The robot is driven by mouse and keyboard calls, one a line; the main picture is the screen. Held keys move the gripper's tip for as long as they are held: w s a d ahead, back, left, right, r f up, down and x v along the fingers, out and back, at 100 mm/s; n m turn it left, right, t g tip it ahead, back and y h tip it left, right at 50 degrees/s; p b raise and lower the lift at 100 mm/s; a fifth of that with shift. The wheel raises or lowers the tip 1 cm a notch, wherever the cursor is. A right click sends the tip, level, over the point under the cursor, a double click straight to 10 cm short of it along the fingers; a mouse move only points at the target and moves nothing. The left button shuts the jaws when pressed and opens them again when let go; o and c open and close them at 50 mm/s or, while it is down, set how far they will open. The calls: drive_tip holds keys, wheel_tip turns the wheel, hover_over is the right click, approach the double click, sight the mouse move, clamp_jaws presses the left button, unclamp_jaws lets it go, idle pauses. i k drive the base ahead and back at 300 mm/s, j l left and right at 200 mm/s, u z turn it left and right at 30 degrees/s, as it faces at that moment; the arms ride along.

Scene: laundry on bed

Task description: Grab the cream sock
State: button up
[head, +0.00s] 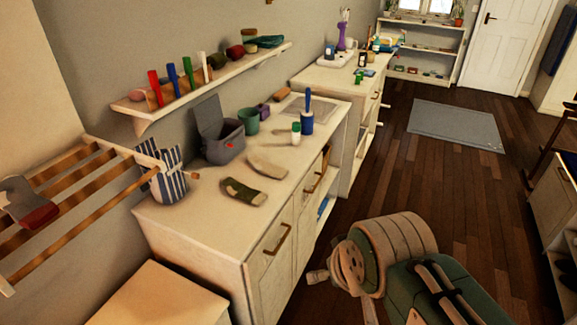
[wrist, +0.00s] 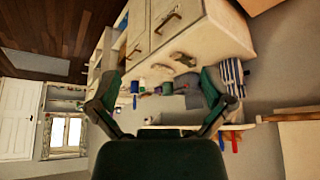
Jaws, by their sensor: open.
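The cream sock (head: 267,164) lies flat on top of the white cabinet (head: 180,222) in the head view. The patched sock (wrist: 183,60) shows there, but I cannot clearly make out the plain cream one. My gripper is well apart from both socks.
A grey open box (head: 224,146), a green cup (head: 249,121), a white bottle with a green cap (head: 296,133) and a blue-handled item (head: 307,118) stand behind the socks. A striped bag (head: 168,182) stands left. A shelf (head: 200,85) hangs above. The wooden floor (head: 440,170) is open.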

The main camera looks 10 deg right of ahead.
sight(258, 163)
drive_tip(key=i+l+u, duration=0.1)
drive_tip(key=u, duration=0.3)
drive_tip(key=i+l+u, duration=0.1)
drive_tip(key=u, duration=0.25)
drive_tip(key=l+u, duration=0.25)
drive_tip(key=u, duration=0.15)
drive_tip(key=i+l+u, duration=0.2)
drive_tip(key=l, duration=0.45)
drive_tip(key=i+l+u, duration=0.15)
drive_tip(key=l, duration=0.55)
drive_tip(key=l+u, duration=0.2)
drive_tip(key=l, duration=0.5)
drive_tip(key=i+l, duration=0.1)
drive_tip(key=l, duration=0.65)
